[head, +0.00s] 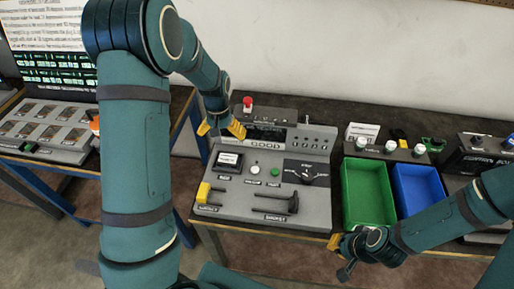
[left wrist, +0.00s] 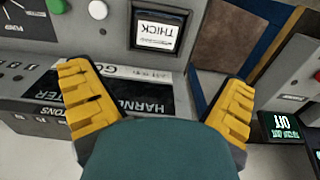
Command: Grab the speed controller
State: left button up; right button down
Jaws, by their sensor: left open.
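I cannot make out which item is the speed controller. A grey control console (head: 240,205) carries a yellow-handled lever (head: 203,193), a black T-shaped handle (head: 292,204), a black rotary dial (head: 306,172) and a small screen (head: 228,161). My left gripper (head: 221,129) is open and empty, above the console's upper left part. In the left wrist view its yellow fingers (left wrist: 155,80) are spread over a black label panel, with the screen (left wrist: 160,32) beyond. My right gripper (head: 343,248) is low by the green bin; its fingers are partly hidden.
A green bin (head: 345,205) and a blue bin (head: 398,190) stand right of the console. Small white-capped items sit behind them. A red button (head: 247,103) rises at the console's back. Another bench with a panel (head: 45,128) is at the left. My left arm covers the left centre.

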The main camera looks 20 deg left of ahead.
aim_at(228, 158)
pick_arm(q)
jog(key=f, duration=0.8)
jog(key=shift+w, duration=0.25)
notch_tip(228, 158, down, 5)
jog(key=shift+w+d, duration=0.15)
jog(key=c, duration=1)
